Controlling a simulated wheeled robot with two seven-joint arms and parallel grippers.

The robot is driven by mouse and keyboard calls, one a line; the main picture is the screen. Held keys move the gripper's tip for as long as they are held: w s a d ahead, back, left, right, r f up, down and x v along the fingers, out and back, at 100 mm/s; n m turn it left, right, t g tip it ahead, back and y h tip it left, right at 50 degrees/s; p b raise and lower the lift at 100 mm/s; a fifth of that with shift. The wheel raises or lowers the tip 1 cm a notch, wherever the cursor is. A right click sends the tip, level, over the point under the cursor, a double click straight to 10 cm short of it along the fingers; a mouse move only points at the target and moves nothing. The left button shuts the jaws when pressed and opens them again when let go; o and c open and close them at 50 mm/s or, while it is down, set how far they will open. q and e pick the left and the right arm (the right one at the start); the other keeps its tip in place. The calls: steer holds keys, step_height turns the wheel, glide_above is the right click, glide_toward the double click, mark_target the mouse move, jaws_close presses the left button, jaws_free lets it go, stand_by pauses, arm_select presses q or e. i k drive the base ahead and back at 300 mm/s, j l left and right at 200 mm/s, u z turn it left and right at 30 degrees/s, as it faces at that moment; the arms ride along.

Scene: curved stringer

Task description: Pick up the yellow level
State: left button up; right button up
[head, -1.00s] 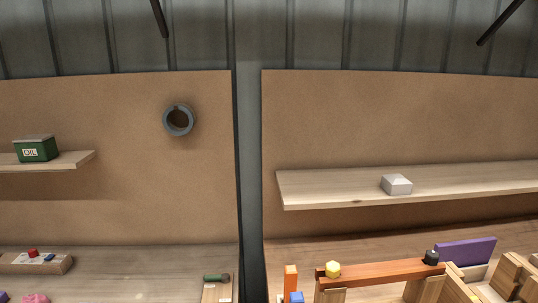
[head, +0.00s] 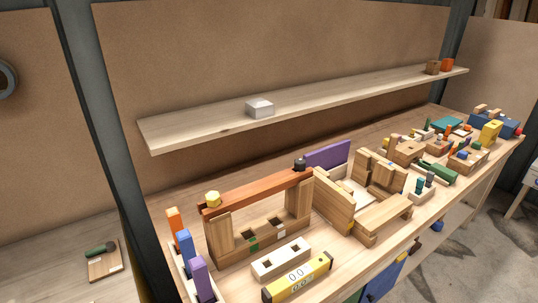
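The yellow level (head: 298,277) lies on the wooden workbench (head: 165,222) near its front edge, in the lower middle of the head view. It is a long yellow bar with dark ends and a pale display reading "0.0". It lies in front of a pale wooden block with square holes (head: 281,258). Nothing covers it. Neither of my grippers shows in the head view now.
A wooden frame with a reddish top bar (head: 258,192) stands behind the level. Orange, blue and purple upright pieces (head: 201,278) stand to its left. Wooden boxes (head: 380,172) and a purple panel (head: 327,156) are to the right. A shelf (head: 190,127) runs above.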

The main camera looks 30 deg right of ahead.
mark_target(281, 288)
steer(key=z, duration=1.15)
